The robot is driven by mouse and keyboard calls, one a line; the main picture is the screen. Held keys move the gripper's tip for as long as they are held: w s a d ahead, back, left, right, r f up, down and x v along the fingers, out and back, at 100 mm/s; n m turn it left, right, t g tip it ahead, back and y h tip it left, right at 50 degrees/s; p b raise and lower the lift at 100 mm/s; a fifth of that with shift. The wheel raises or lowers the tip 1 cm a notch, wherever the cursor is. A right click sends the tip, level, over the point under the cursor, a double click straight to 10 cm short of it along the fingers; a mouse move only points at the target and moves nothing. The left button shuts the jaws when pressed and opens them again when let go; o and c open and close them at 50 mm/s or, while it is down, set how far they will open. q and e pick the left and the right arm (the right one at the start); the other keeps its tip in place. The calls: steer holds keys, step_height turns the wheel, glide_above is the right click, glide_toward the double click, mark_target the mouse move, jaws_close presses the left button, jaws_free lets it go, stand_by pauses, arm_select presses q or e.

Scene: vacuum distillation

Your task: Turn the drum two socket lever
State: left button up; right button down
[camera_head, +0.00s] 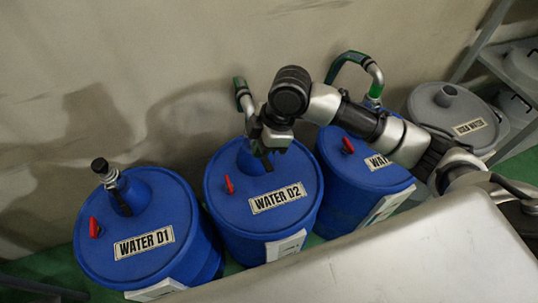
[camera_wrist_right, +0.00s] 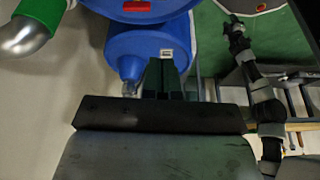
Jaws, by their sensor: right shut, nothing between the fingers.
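Drum two (camera_head: 290,218) is the blue drum labelled WATER D2, in the middle of the head view. A small red lever (camera_head: 229,185) stands on its lid, left of the raised neck (camera_head: 252,163). My right gripper (camera_head: 265,158) reaches down over the neck from the upper right. It is shut and empty, and hides part of the neck and the socket. I cannot tell whether it touches them. In the right wrist view its fingers (camera_wrist_right: 165,78) lie in front of a blue drum (camera_wrist_right: 150,45). My left gripper is not in view.
Blue drum WATER D1 (camera_head: 160,270) stands at left with a black-topped fitting (camera_head: 104,170). Another blue drum (camera_head: 345,205) stands at right, by a grey drum (camera_head: 450,112). A pipe with a green band (camera_head: 241,90) rises behind drum two. The wall is close behind.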

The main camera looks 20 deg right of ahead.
steer(key=n+g+h, duration=0.1)
glide_toward(266, 163)
steer(key=b+x, duration=0.1)
steer(key=x, duration=0.5)
steer(key=shift+a, duration=0.15)
steer(key=shift+s+f, duration=0.15)
steer(key=shift+f, duration=0.3)
